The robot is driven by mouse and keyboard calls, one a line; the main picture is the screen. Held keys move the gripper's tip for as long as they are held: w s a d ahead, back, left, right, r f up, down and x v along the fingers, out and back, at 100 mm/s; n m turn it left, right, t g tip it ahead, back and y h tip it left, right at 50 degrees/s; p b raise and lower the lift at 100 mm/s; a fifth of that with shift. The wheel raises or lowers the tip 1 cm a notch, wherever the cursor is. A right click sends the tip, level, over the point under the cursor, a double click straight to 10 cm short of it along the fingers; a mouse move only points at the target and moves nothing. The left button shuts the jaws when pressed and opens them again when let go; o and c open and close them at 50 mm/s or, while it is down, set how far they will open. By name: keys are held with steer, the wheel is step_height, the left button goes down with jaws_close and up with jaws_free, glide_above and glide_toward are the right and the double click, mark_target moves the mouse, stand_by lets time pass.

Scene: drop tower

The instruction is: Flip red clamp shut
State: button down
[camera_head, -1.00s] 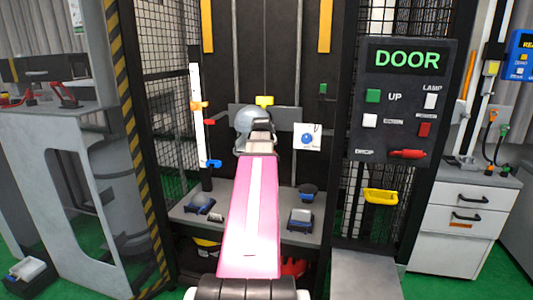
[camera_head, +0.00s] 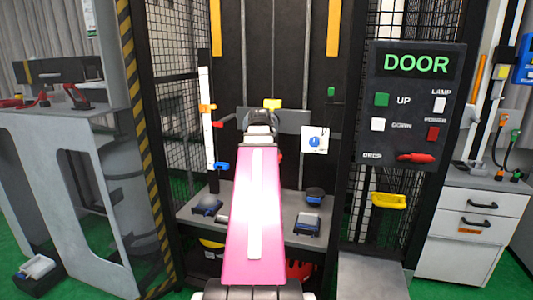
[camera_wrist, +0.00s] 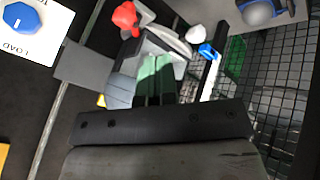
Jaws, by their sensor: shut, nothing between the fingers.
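The red clamp's rounded handle (camera_wrist: 125,17) shows at the top of the wrist view, beside pale grey parts of the fixture. In the head view only a small red patch (camera_head: 280,157) shows right of my pink arm; the rest is hidden. My gripper (camera_wrist: 155,72) is shut and empty, its green fingers side by side against the grey parts in the picture. The handle lies beyond the fingertips and to their left, apart from them in the picture. Whether the fingers touch the fixture cannot be told. In the head view my gripper (camera_head: 259,122) is in front of the dark back panel.
A white LOAD card with a blue knob (camera_wrist: 20,18) is near my gripper. A white post with coloured clips (camera_head: 206,110) and wire mesh (camera_wrist: 265,100) stand at the tower's left. The DOOR panel (camera_head: 466,105) is at right.

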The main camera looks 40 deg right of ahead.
steer(key=shift+v, duration=1.35)
